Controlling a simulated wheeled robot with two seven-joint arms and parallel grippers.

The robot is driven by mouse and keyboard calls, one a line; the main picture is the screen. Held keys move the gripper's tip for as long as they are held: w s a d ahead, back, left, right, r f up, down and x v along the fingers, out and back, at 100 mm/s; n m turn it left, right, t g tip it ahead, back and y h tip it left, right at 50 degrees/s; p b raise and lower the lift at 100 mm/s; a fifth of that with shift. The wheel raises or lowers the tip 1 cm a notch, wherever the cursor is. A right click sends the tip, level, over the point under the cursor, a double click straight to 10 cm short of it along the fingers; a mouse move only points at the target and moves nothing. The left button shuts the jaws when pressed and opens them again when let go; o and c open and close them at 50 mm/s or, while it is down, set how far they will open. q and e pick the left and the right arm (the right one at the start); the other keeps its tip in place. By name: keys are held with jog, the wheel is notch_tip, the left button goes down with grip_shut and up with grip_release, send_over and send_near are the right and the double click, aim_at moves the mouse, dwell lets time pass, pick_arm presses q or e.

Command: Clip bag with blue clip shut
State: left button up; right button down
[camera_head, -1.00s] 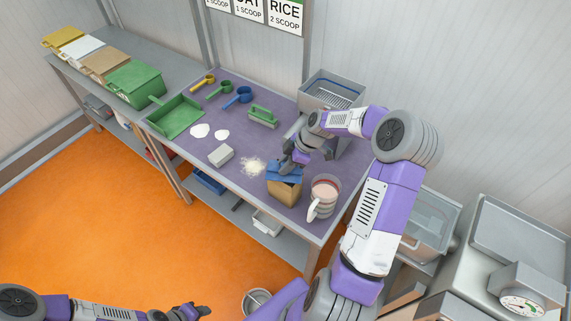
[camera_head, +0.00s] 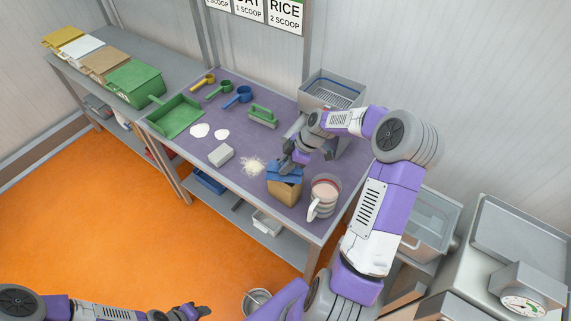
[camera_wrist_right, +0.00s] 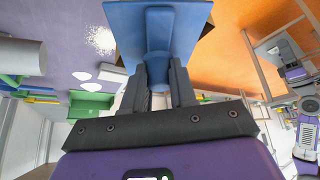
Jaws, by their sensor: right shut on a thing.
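The brown bag (camera_head: 284,191) stands upright near the front right edge of the purple table. The blue clip (camera_head: 284,171) sits across the bag's top. My right gripper (camera_head: 297,159) is at the bag's top, shut on the clip. In the right wrist view the blue clip (camera_wrist_right: 158,35) fills the space ahead of the fingers (camera_wrist_right: 158,78), which grip its narrow part.
A metal container (camera_head: 331,91) with a rack stands behind. Scoops and a green tray (camera_head: 176,117) are at the back left.

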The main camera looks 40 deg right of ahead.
dwell(0.3)
jog(key=shift+c, duration=1.8)
grip_release()
jog(key=shift+r, duration=0.1)
jog(key=shift+r+p, duration=2.3)
jog(key=shift+r, duration=1.1)
grip_shut()
